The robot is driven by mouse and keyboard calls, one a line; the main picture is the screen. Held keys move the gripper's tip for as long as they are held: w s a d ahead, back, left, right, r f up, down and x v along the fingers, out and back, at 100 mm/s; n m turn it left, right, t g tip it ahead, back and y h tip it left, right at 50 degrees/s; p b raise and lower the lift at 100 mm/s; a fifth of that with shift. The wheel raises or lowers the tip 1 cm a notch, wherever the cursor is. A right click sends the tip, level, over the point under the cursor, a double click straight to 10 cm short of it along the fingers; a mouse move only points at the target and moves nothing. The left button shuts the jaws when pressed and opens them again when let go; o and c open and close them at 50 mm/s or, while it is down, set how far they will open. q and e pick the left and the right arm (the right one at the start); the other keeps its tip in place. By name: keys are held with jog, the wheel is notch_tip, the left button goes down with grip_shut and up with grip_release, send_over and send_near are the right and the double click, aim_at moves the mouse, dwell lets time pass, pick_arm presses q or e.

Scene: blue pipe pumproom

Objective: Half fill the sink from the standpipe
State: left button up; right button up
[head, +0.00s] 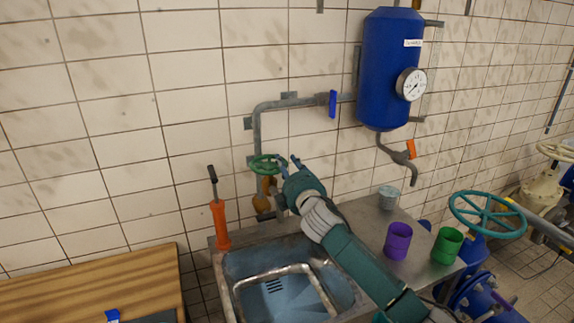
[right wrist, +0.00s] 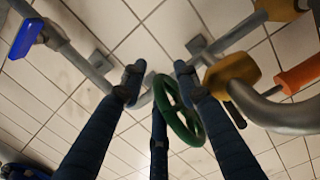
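A grey standpipe (head: 259,130) runs down the tiled wall to a brass-coloured tap (head: 262,201) with a green handwheel (head: 264,164). The steel sink (head: 236,263) is below; its bottom looks bluish with dark slots, and I cannot tell if water is in it. My right gripper (head: 288,166) is at the right side of the handwheel. In the right wrist view its three fingers are spread apart, with the handwheel (right wrist: 180,112) between or just beyond them; contact is unclear. No water stream shows. I do not see my left gripper.
A blue tank (head: 390,65) with a gauge hangs at right, beside a blue lever (head: 332,104). An orange tool (head: 220,224) stands at the sink's left corner. Purple (head: 398,241), green (head: 446,245) and grey (head: 388,197) cups stand on the drainboard. A wooden bench (head: 85,290) is at left.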

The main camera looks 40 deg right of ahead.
jog(key=shift+w+a, duration=0.1)
jog(key=shift+a, duration=0.05)
jog(key=v, duration=1.2)
jog(key=shift+o, duration=0.4)
dwell(2.8)
